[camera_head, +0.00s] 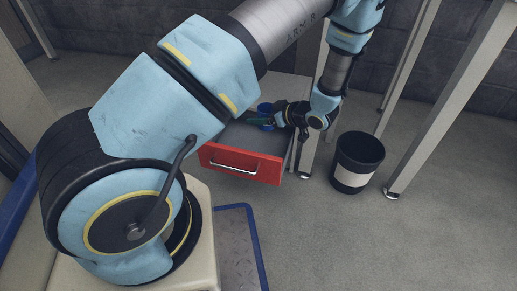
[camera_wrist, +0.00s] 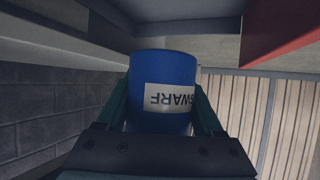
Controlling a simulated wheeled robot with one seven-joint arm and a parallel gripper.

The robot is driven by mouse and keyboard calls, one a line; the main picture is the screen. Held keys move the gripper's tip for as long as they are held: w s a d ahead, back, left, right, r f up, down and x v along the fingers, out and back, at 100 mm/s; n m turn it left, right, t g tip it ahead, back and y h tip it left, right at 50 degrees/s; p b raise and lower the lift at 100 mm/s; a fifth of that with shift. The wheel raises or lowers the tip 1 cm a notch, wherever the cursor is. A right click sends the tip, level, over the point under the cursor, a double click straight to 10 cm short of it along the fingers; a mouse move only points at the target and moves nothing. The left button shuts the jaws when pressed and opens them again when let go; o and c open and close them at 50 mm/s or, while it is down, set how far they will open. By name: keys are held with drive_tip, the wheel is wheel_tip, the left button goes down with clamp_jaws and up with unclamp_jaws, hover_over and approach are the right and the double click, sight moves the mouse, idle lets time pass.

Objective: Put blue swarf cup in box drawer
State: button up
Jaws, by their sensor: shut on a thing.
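The blue swarf cup (camera_wrist: 163,70) sits between the two fingers of my gripper (camera_wrist: 163,118) in the wrist view, with a white label reading SWARF turned upside down. My gripper is shut on it. In the head view the cup (camera_head: 265,110) shows small and blue at the tips of my gripper (camera_head: 272,121). The box drawer with its red front (camera_head: 240,164) and metal handle is pulled open. The cup and gripper appear over or behind the drawer's grey interior; I cannot tell how high. My arm hides the drawer's left part.
A black bin with a white band (camera_head: 358,162) stands on the floor right of the drawer. Pale table legs (camera_head: 450,100) rise at the right. A blue-edged plate (camera_head: 238,245) lies in front. The floor between is clear.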

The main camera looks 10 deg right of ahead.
sight(261, 150)
wheel_tip(261, 150, down, 12)
drive_tip(key=b, duration=0.4)
drive_tip(key=shift+f+b, duration=0.25)
drive_tip(key=shift+b, duration=0.05)
drive_tip(key=shift+f, duration=0.1)
drive_tip(key=o, duration=1.4)
drive_tip(key=shift+c, duration=0.2)
drive_tip(key=shift+s+d+r, duration=0.15)
drive_tip(key=shift+r, duration=0.15)
drive_tip(key=p+v, duration=0.4)
drive_tip(key=v, duration=0.6)
drive_tip(key=shift+s+d, duration=0.1)
drive_tip(key=shift+s, duration=0.05)
drive_tip(key=shift+s+d+r, duration=0.25)
drive_tip(key=shift+s+d, duration=0.05)
drive_tip(key=shift+s, duration=0.1)
